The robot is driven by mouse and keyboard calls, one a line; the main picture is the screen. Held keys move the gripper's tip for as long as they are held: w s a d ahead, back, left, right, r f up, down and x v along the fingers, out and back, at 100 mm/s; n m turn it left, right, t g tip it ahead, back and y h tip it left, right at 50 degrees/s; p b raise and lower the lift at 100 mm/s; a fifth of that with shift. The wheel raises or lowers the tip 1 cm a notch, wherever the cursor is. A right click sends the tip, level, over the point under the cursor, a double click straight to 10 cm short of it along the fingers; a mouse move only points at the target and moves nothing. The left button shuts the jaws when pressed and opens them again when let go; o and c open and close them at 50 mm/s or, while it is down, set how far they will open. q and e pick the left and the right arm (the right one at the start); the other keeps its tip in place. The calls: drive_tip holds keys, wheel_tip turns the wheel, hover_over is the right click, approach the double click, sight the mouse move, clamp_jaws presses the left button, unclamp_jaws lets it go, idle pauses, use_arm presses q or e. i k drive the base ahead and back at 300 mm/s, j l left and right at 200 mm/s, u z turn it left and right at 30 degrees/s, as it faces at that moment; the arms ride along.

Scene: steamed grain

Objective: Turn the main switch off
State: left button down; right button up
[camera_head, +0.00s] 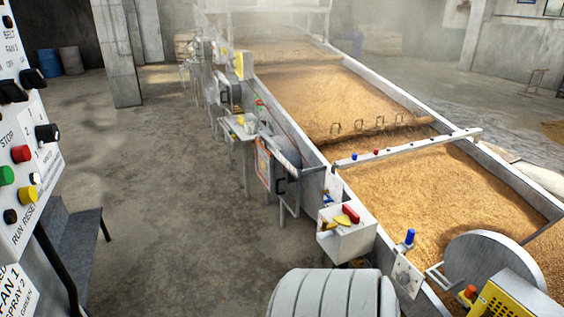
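No switch in view carries a readable main-switch label, so I cannot tell which one it is. A white control panel (33,185) stands close at the left edge, cut off by the frame. It has black rotary knobs (47,133), a red button (20,153), a green button (6,175) and a yellow button (29,194). A white box (344,240) beside the grain trough carries a red and yellow handle-like part (349,214). A grey cabinet (280,177) stands farther along the trough. Neither of my grippers is in view.
A long trough of grain (440,190) runs from the right foreground to the back. A rail (405,148) crosses it. A dark bench-like surface (75,245) is by the panel. Open concrete floor (170,200) lies between panel and trough. A pillar (117,55) stands behind.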

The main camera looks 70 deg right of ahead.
sight(344, 220)
drive_tip(key=z, duration=2.85)
